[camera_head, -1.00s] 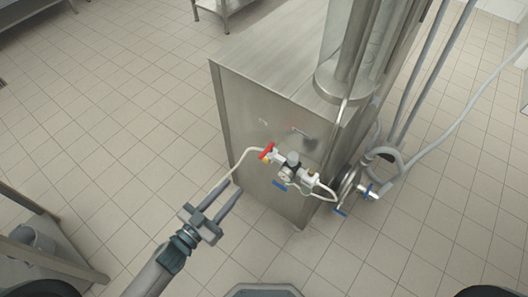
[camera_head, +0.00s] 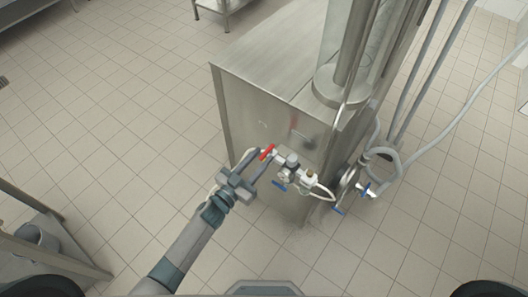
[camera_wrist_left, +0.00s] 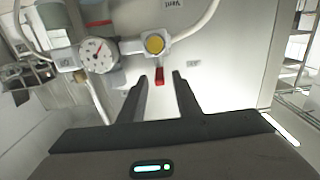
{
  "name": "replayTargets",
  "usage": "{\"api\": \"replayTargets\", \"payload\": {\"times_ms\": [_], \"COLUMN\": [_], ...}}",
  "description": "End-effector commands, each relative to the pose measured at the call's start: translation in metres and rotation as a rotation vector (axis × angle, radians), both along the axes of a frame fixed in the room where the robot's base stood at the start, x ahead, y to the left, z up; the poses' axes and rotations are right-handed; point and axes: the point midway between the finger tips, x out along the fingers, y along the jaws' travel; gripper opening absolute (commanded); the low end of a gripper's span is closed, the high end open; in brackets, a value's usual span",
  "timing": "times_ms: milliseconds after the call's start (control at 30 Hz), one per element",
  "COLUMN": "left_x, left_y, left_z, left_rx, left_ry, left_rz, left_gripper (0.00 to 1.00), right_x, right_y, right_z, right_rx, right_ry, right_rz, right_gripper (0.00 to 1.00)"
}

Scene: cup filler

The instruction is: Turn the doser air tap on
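A tap with a red handle (camera_head: 267,152) sits at the left end of a small air-line assembly with a pressure gauge (camera_head: 284,177) on the steel cabinet's side. My left gripper (camera_head: 263,158) is open, its fingertips close to the red handle. In the left wrist view, the red handle (camera_wrist_left: 159,75) appears between the two open fingertips (camera_wrist_left: 160,78), below a round yellow knob end (camera_wrist_left: 155,43). I cannot tell whether the fingers touch it. The gauge (camera_wrist_left: 98,55) is left of the fingers there. My right gripper is not in view.
The steel cabinet (camera_head: 262,85) stands upright behind the assembly. The tiled floor is clear in front.

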Motion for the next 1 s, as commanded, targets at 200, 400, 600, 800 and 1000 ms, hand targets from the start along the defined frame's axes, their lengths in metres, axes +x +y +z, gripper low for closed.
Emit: {"api": "replayTargets", "payload": {"times_ms": [200,400,600,800,1000], "left_x": [0.017,0.019,0.019,0.019,0.019], "left_y": [-0.012,-0.014,-0.014,-0.014,-0.013], "left_z": [0.0,0.0,0.0,0.0,0.0], "left_rx": [0.0,0.001,0.001,0.001,0.001], "left_ry": [0.0,0.0,0.0,0.0,-0.001], "left_rz": [0.001,0.0,0.0,0.0,-0.005], "left_gripper": [0.3,0.3,0.28,0.0,0.0], "right_x": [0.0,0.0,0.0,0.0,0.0], "right_y": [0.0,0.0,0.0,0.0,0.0], "right_z": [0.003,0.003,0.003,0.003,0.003], "right_rx": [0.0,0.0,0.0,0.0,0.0], "right_ry": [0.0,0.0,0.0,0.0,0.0], "right_rz": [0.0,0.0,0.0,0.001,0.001], "right_gripper": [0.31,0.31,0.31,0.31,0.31]}}
